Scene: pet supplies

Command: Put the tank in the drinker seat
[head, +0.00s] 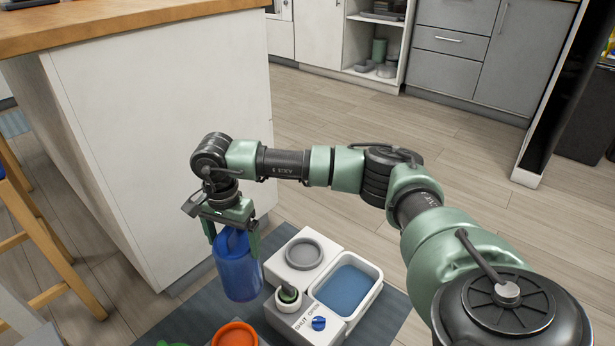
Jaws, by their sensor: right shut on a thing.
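My right gripper (231,232) points down and is shut on the blue tank (238,272), gripping it near its top. The tank hangs upright to the left of the white drinker (294,319). The drinker has a round grey seat (303,254) at its back left and a basin of blue water (346,289) at its right. The seat looks empty. Whether the tank's bottom touches the mat cannot be told. My left gripper is not in view.
The drinker stands on a dark mat (199,311). An orange bowl (235,334) is in front. A white counter block (165,130) rises close behind the tank.

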